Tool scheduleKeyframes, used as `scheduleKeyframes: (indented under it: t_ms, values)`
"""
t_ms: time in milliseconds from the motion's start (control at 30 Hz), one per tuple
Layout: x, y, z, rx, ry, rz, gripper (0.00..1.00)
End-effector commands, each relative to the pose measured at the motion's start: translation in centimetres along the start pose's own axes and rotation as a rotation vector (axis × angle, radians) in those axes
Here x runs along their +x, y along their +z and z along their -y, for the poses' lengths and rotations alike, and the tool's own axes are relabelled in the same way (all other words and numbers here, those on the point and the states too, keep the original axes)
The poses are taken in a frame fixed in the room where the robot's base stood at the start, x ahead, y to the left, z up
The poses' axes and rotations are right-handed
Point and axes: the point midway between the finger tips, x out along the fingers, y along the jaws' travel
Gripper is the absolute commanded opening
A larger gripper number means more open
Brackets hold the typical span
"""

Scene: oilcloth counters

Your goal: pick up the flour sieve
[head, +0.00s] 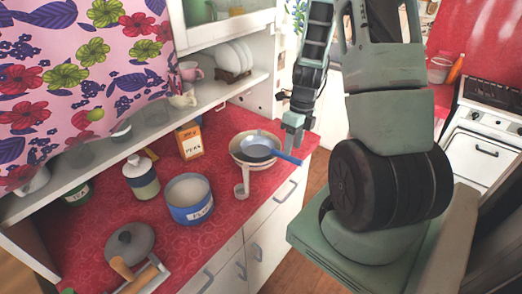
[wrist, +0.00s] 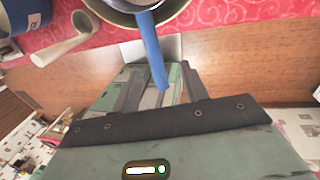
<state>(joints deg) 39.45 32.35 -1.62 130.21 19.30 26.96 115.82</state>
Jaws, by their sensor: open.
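The flour sieve (head: 259,152), a round pan shape with a blue handle, rests in or on a cream bowl (head: 237,157) near the counter's front right edge. Its handle sticks out to the right past my gripper (head: 293,138). In the wrist view the blue handle (wrist: 151,50) runs down from the round rim at the top, its end over my gripper (wrist: 155,88). My gripper is open, with the handle end between or just above the fingers; I cannot tell which. It holds nothing.
A blue flour tin (head: 189,201), a lidded jar (head: 141,178) and an orange box (head: 190,141) stand left on the red counter (head: 222,213). A shelf (head: 145,125) runs behind.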

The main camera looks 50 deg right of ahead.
Motion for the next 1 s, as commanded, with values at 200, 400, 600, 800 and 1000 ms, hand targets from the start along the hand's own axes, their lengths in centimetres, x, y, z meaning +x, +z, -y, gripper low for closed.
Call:
scheduleKeyframes:
  t_ms: [200,400,600,800,1000]
  values:
    - [1.2,0.1,-0.3,0.000,0.004,-0.002,0.44]
    - [3.6,0.4,-0.6,0.000,0.004,-0.003,0.44]
    - [5.2,0.5,-0.5,0.000,0.001,-0.001,0.44]
    - [5.5,0.5,-0.5,-0.001,-0.001,0.000,0.44]
    - [5.5,0.5,-0.5,-0.001,-0.001,0.000,0.08]
